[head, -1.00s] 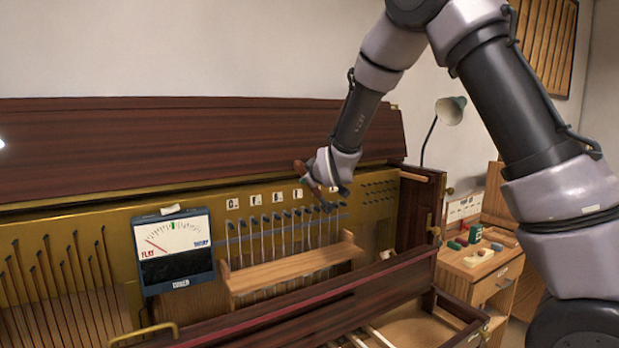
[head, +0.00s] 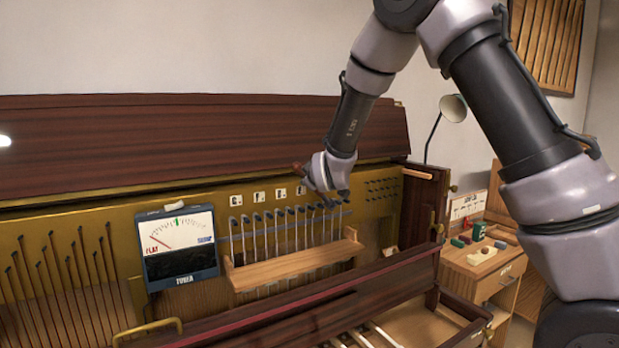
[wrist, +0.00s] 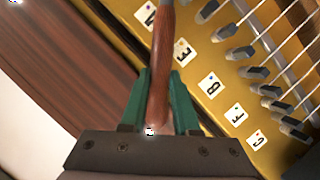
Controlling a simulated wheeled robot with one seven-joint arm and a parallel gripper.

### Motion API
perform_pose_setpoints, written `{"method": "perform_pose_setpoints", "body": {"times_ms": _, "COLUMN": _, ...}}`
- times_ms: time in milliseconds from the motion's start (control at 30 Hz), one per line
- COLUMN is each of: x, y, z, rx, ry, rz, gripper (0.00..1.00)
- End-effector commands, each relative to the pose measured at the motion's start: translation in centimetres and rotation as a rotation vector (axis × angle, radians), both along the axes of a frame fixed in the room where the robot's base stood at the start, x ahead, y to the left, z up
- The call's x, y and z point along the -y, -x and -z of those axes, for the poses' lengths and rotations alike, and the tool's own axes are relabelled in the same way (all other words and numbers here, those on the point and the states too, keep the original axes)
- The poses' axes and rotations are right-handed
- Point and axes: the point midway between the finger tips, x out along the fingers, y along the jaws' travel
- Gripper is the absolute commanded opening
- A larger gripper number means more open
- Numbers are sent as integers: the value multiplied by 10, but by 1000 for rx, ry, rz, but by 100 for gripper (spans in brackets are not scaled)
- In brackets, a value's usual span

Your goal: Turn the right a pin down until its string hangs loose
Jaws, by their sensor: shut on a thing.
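My gripper (wrist: 158,95) has green fingers shut on the brown wooden handle of a tuning lever (wrist: 162,50). The handle runs up out of the wrist view, so the lever's head is not seen there.
Lettered tags (wrist: 209,86) line the brass plate above the dark pins. Strings run down behind a wooden rail (head: 295,262). A tuning meter (head: 178,243) stands left, its needle toward FLAT. A bench with small items (head: 482,257) and a lamp (head: 453,108) are at right.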

Motion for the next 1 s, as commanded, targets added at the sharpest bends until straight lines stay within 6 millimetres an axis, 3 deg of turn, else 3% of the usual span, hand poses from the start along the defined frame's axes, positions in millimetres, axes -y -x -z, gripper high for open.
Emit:
{"method": "perform_pose_setpoints", "body": {"times_ms": 600, "x": -4, "y": 3, "z": 4, "rx": 20, "ry": 32, "rz": -1, "gripper": 0}}
{"method": "perform_pose_setpoints", "body": {"times_ms": 633, "x": -4, "y": 3, "z": 4, "rx": 21, "ry": 32, "rz": -1, "gripper": 37}}
{"method": "perform_pose_setpoints", "body": {"times_ms": 733, "x": -4, "y": 3, "z": 4, "rx": 21, "ry": 32, "rz": -1, "gripper": 75}}
{"method": "perform_pose_setpoints", "body": {"times_ms": 1000, "x": -3, "y": 2, "z": 4, "rx": 21, "ry": 32, "rz": -1, "gripper": 75}}
